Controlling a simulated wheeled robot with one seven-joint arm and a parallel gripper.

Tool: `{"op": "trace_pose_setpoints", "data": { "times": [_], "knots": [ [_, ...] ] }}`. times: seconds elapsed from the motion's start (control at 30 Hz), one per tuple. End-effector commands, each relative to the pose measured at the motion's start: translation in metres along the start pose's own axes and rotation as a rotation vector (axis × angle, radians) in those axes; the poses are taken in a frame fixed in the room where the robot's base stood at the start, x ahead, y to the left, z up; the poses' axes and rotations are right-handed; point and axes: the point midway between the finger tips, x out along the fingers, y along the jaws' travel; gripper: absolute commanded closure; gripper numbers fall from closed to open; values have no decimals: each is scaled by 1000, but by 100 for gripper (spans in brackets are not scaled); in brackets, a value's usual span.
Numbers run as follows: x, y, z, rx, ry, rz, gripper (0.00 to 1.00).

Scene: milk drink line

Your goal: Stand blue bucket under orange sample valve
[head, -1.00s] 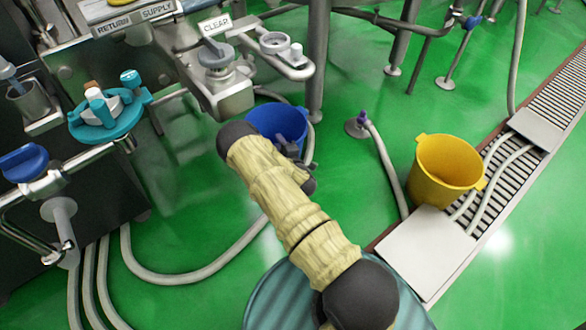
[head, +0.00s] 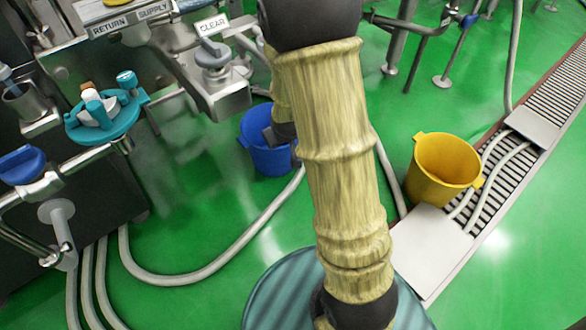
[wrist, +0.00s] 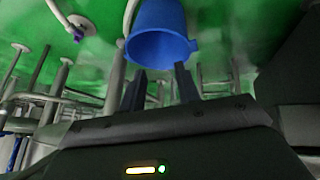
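The blue bucket (head: 265,150) stands on the green floor, left of centre in the head view, partly behind my arm. In the wrist view the blue bucket (wrist: 160,30) shows at the top centre, just beyond the fingertips, with a lug on its right rim. My gripper (wrist: 160,72) has its two fingers apart, with nothing clearly between them. In the head view only dark parts of my gripper (head: 281,135) show, in front of the bucket's right side. I cannot pick out a clearly orange sample valve; a small brownish-orange cap (head: 88,86) sits on a teal valve (head: 105,120).
A yellow bucket (head: 444,170) stands right, by the floor drain grate (head: 520,155). Grey hoses (head: 200,272) curve over the floor. Machine pipework with a blue-handled valve (head: 22,165) fills the left.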

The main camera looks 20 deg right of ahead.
Motion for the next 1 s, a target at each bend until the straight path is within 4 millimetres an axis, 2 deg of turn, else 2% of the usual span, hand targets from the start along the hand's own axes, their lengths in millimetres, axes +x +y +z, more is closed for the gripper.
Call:
{"op": "trace_pose_setpoints", "data": {
  "times": [0.03, 0.2, 0.3, 0.4, 0.57, 1.0],
  "knots": [
    [-21, -4, 6, 30, -27, -24, 68],
    [-81, -21, 39, 112, -153, -92, 68],
    [-114, -30, 62, 146, -228, -116, 68],
    [-139, -36, 82, 168, -288, -127, 68],
    [-153, -40, 95, 181, -331, -130, 68],
    [-153, -40, 95, 180, -331, -131, 68]
  ]
}}
